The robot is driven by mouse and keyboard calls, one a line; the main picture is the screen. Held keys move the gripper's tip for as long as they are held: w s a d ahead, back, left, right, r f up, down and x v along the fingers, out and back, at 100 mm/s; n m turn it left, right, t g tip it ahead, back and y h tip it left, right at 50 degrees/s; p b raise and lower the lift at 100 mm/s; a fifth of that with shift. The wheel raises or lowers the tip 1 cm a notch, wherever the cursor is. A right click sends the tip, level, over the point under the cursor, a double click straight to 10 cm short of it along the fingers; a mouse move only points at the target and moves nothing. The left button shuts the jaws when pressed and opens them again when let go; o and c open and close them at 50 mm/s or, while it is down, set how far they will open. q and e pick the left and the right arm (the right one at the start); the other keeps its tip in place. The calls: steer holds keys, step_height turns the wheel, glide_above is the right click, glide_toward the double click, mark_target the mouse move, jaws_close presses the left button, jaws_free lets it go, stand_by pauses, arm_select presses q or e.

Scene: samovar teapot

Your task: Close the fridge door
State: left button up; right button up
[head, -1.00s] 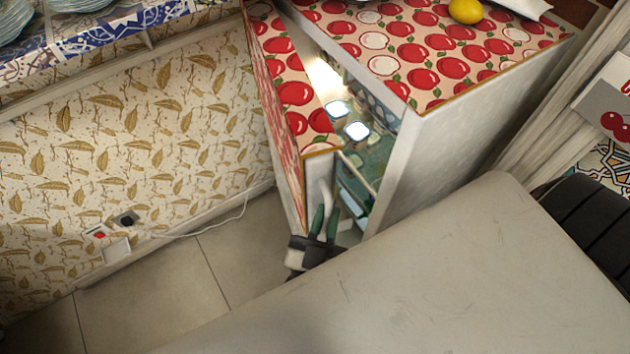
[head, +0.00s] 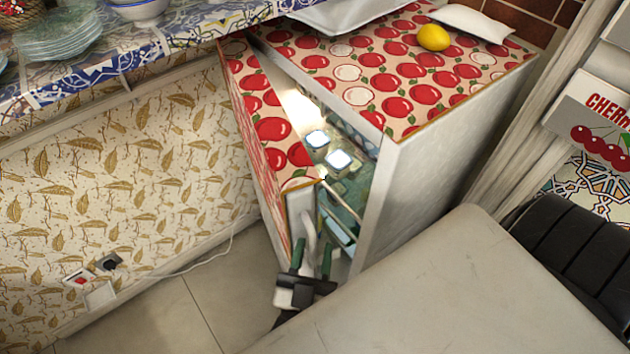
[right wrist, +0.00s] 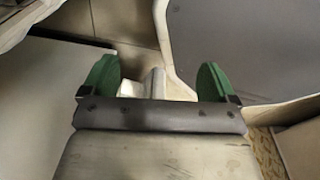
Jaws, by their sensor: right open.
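The fridge (head: 440,150) has a red apple-patterned top. Its door (head: 262,120) stands ajar on the left, and the lit inside shows through the gap. A pale curved handle (head: 307,222) is on the door's near end.
A lemon (head: 433,38) and a white tray (head: 355,14) lie on the fridge. A tiled counter (head: 150,45) with plates runs along the leaf-patterned wall (head: 130,170). A plain beige surface (head: 430,285) fills the lower right. Floor is clear left of the door.

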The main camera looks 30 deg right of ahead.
arm_select(q)
steer(key=b+v, duration=0.1)
steer(key=v, duration=0.9)
steer(key=shift+s, duration=0.15)
steer(key=shift+a+f, duration=0.15)
